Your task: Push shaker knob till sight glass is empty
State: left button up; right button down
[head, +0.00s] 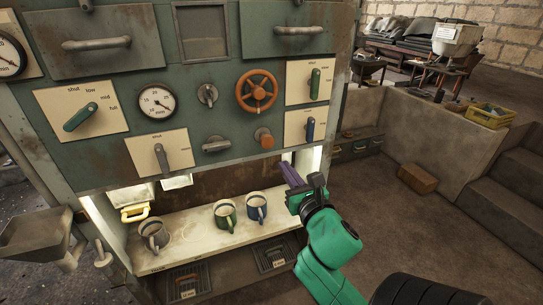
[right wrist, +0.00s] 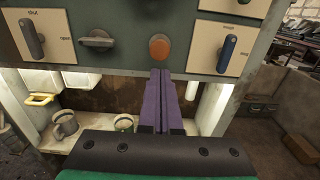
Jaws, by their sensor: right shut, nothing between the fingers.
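A round orange-brown knob (head: 264,138) sticks out of the lower green panel; it fits the shaker knob. It also shows in the right wrist view (right wrist: 159,47), just above my fingertips. My right gripper (head: 289,170) is shut and empty, its purple fingers pointing at the panel below and right of the knob in the head view. I see no clear contact between the fingertips (right wrist: 160,74) and the knob. A pale upright tube (right wrist: 197,84) stands right of the fingers under the panel; I cannot tell whether it is the sight glass or its level. My left gripper is out of view.
Grey, green (head: 225,215) and blue (head: 256,208) mugs stand on the lit shelf (head: 187,236) below the panel. An orange handwheel (head: 257,91), a grey handle (head: 216,144) and a blue lever (head: 310,129) surround the knob. Open floor lies to the right.

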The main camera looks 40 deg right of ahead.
aim_at(267, 143)
jog(key=p+x, duration=0.2)
jog(key=x, duration=0.7)
jog(key=shift+w+p, duration=0.25)
jog(key=shift+p, duration=0.05)
jog(key=shift+w+d, duration=0.1)
jog(key=shift+w, duration=0.1)
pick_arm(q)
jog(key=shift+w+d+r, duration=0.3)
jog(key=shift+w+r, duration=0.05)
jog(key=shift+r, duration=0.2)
pick_arm(e)
jog(key=shift+w, duration=0.1)
